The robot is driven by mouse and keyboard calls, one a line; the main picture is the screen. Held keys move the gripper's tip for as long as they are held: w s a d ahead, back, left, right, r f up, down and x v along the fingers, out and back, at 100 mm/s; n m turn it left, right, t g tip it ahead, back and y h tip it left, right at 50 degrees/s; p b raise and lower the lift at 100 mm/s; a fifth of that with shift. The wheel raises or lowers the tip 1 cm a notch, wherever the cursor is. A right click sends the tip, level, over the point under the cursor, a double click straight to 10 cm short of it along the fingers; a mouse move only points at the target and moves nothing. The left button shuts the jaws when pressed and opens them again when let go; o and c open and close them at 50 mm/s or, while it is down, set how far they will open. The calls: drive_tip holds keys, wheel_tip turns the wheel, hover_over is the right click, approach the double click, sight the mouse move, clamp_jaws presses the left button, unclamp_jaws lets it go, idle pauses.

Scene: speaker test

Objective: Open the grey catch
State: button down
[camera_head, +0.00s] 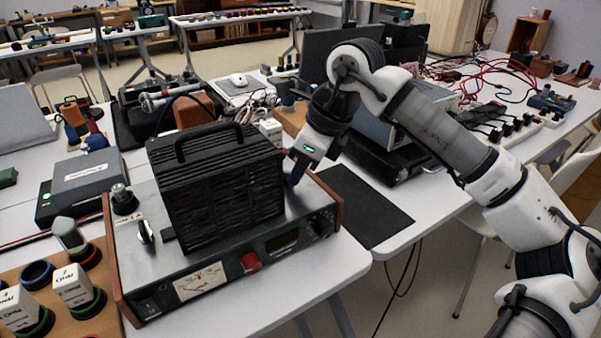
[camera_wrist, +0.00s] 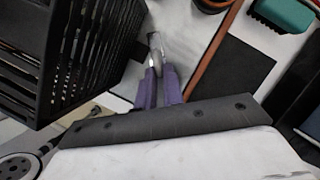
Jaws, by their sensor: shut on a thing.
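A black slatted speaker box (camera_head: 215,185) with a top handle stands on a grey test unit (camera_head: 160,262) with wooden side panels. The grey catch (camera_wrist: 155,44) shows in the wrist view as a small rounded grey piece beside the box's slatted side. My gripper (camera_head: 295,175) comes down at the right side of the box. In the wrist view its two purple fingers (camera_wrist: 158,78) are closed around the near end of the catch. In the head view I cannot make out the catch; the box and my gripper crowd that spot.
The unit's front has a meter (camera_head: 200,282), a red knob (camera_head: 250,262) and a black knob (camera_head: 320,228). A wooden rack with labelled blocks (camera_head: 73,285) is at the left. A black mat (camera_head: 368,210) lies clear at the right. Cables and devices fill the table behind.

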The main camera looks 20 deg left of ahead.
drive_tip(key=shift+m, duration=0.4)
drive_tip(key=c, duration=1.5)
unclamp_jaws()
drive_tip(key=shift+r, duration=0.1)
drive_tip(key=v, duration=0.6)
drive_tip(key=p+v, duration=0.1)
drive_tip(key=v, duration=0.6)
drive_tip(key=shift+s+d+r, duration=0.1)
drive_tip(key=shift+s+r, duration=0.15)
drive_tip(key=shift+r, duration=0.05)
